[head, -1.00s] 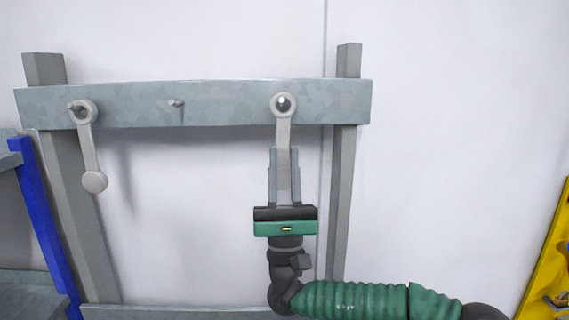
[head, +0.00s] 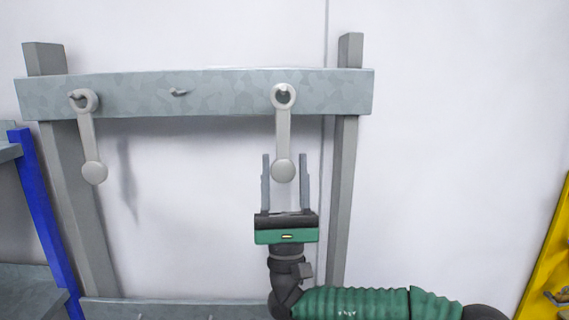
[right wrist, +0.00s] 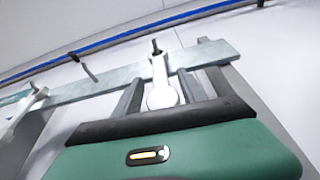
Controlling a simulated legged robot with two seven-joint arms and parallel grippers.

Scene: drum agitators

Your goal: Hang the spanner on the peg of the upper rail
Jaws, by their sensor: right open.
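The grey spanner (head: 283,135) hangs by its ring from the right peg of the upper rail (head: 230,96) in the head view. Its round lower end hangs free. My right gripper (head: 285,160) is open, with one finger on each side of the spanner's lower end and a gap on both sides. In the right wrist view the spanner (right wrist: 160,85) also shows between the open fingers (right wrist: 165,95), its ring at the peg (right wrist: 156,47). My left gripper is in neither view.
A second spanner (head: 90,140) hangs on the rail's left peg. The middle peg (head: 179,92) is bare. Grey posts (head: 345,200) carry the rail before a white wall. A blue post (head: 45,220) stands at left, and a yellow panel (head: 552,255) at right.

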